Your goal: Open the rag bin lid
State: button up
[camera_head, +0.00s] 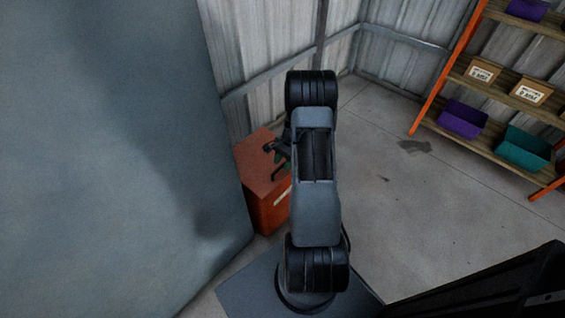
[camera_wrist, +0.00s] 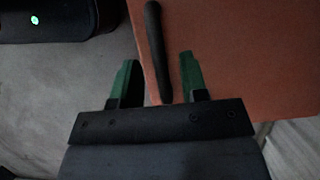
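The rag bin (camera_head: 267,203) is an orange-red box on the floor against the corrugated wall, left of my arm in the head view. Its flat lid (camera_head: 256,157) looks closed; my arm hides part of it. In the wrist view the orange lid surface (camera_wrist: 240,50) fills the right side, and a dark bar-like handle (camera_wrist: 155,45) runs down between my fingers. My gripper (camera_wrist: 158,75) has green fingertips spread apart, one on each side of the handle, with visible gaps. It also shows over the lid in the head view (camera_head: 279,160).
A large grey panel (camera_head: 110,150) stands close to the bin's left. A shelf with orange posts (camera_head: 447,70) holds purple and teal bins and labelled boxes at the right. A black object (camera_head: 500,290) is at the lower right. The floor (camera_head: 400,200) between is mostly clear.

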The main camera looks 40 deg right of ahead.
grip_shut()
jog(key=shift+r, duration=0.15)
